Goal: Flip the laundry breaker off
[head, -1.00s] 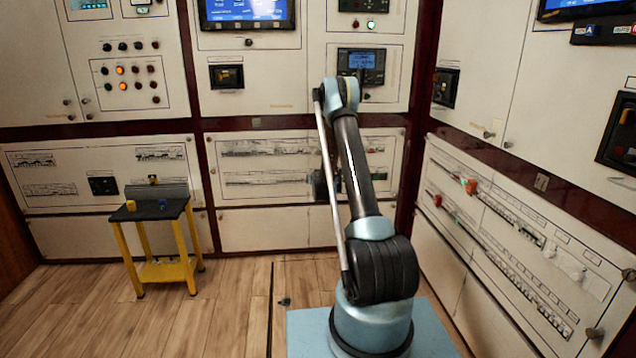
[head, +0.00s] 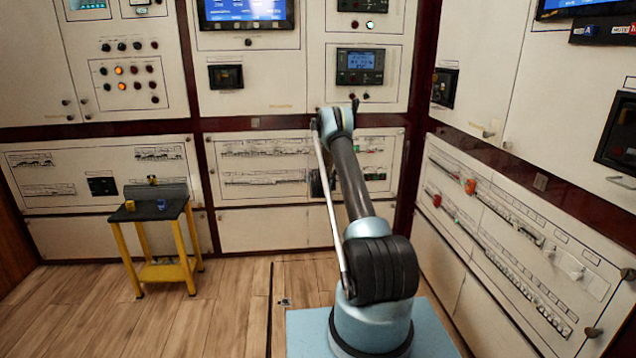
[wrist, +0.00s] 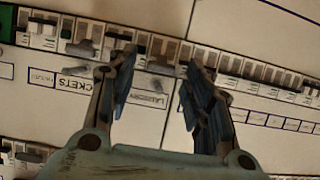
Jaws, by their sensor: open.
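In the wrist view my gripper (wrist: 160,60) is open, its two blue-grey fingers apart in front of a row of breakers. A label that seems to read LAUNDRY (wrist: 148,100) shows upside down between the fingers. The breaker beside that label, likely the laundry breaker (wrist: 156,48), lies in the row between the fingertips. Whether the fingers touch it, and its lever position, I cannot tell. In the head view my gripper is mostly hidden behind my arm, near the breaker panel (head: 262,165) on the back wall.
Neighbouring breakers (wrist: 85,40) sit close on both sides in the same row, and another row (wrist: 25,152) runs along the wrist view's bottom. A yellow-legged stool (head: 160,215) stands left on the wood floor. A right-wall panel (head: 500,245) holds more breakers.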

